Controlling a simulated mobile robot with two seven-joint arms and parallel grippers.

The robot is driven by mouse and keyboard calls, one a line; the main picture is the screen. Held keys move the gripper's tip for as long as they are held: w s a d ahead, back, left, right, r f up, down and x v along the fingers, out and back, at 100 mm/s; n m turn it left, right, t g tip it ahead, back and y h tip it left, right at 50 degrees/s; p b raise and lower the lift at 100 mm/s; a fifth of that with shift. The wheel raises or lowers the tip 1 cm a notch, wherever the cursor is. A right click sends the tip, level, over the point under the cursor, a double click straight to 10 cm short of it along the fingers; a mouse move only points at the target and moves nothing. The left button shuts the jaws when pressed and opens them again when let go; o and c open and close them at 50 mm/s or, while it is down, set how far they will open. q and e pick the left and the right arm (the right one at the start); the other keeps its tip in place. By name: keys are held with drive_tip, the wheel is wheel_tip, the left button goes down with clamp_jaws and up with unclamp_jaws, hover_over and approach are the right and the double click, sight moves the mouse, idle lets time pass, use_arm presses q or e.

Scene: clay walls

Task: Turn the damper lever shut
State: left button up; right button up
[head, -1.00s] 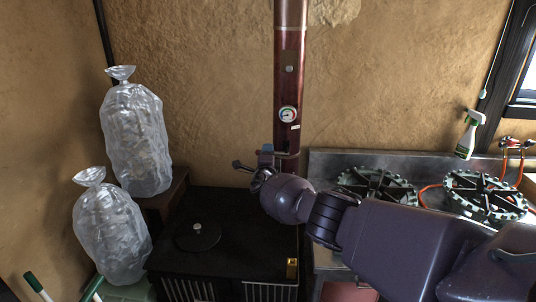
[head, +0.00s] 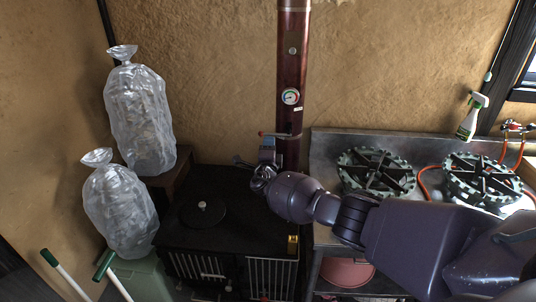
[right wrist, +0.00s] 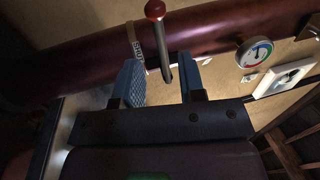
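The damper lever (head: 273,134) is a thin metal rod with a red knob, pointing left from the dark red stovepipe (head: 290,70), crosswise to it. In the right wrist view the lever (right wrist: 163,45) shows its knob at the top and its rod reaching down into the gap between my fingertips. My right gripper (head: 267,150) is just below the lever in the head view. In the right wrist view its blue-padded fingers (right wrist: 160,75) are apart, with neither pad clearly touching the rod. My left gripper is not in view.
A round gauge (head: 291,96) sits on the pipe above the lever. The black stove (head: 230,240) stands below. Two filled clear bags (head: 140,120) are at left. Burners (head: 376,172) and a spray bottle (head: 470,118) are on the steel counter at right.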

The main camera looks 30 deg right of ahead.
drive_tip(key=shift+v, duration=2.3)
